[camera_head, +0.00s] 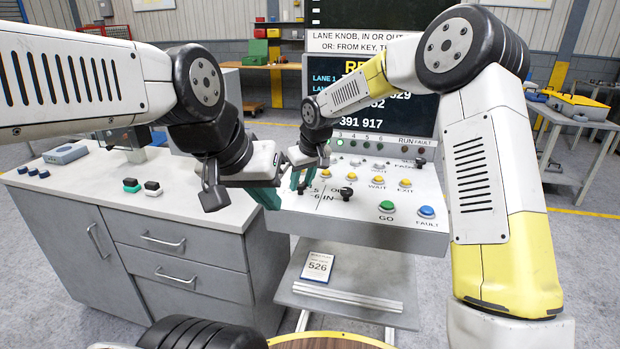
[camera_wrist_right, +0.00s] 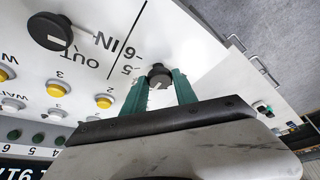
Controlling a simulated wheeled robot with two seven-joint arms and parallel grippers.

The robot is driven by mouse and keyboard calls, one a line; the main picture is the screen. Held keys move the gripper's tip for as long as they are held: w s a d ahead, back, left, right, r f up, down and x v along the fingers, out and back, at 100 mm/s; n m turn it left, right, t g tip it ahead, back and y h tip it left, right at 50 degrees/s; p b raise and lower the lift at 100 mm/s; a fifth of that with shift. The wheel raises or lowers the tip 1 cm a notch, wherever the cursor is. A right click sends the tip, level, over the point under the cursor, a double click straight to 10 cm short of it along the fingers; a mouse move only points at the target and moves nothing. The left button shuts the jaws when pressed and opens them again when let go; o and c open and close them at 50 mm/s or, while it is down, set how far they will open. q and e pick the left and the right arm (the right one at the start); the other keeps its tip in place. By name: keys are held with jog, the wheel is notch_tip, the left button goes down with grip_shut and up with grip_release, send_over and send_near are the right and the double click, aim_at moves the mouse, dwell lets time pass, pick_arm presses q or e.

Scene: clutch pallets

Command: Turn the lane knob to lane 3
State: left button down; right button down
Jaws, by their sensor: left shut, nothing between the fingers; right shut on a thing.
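The lane knob (camera_wrist_right: 158,72) is small, round and black, on the white sloping panel (camera_wrist_right: 205,50) beside the printed 5 and 6. In the right wrist view the green fingers of my right gripper (camera_wrist_right: 160,90) are shut on it, one on each side. I cannot read which lane it points to. In the head view the fingers of my right gripper (camera_head: 298,180) reach down to the panel's left part and mostly hide the knob. My left gripper (camera_head: 268,196) is shut and empty, beside the panel's left edge and close to my right gripper.
A larger black IN/OUT knob (camera_wrist_right: 50,31) sits near the lane knob; yellow and white buttons lie beyond. Green GO (camera_head: 387,206) and blue FAULT (camera_head: 426,212) buttons are at the panel's right. A dark screen (camera_head: 330,75) stands behind, and a grey cabinet (camera_head: 75,240) at left.

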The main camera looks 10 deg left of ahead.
jog(key=shift+w+d+n+g+y, duration=0.1)
jog(key=shift+n+g+y, duration=0.3)
jog(key=shift+n, duration=1)
jog(key=c, duration=1)
grip_release()
jog(key=v, duration=0.8)
jog(key=shift+w, duration=0.1)
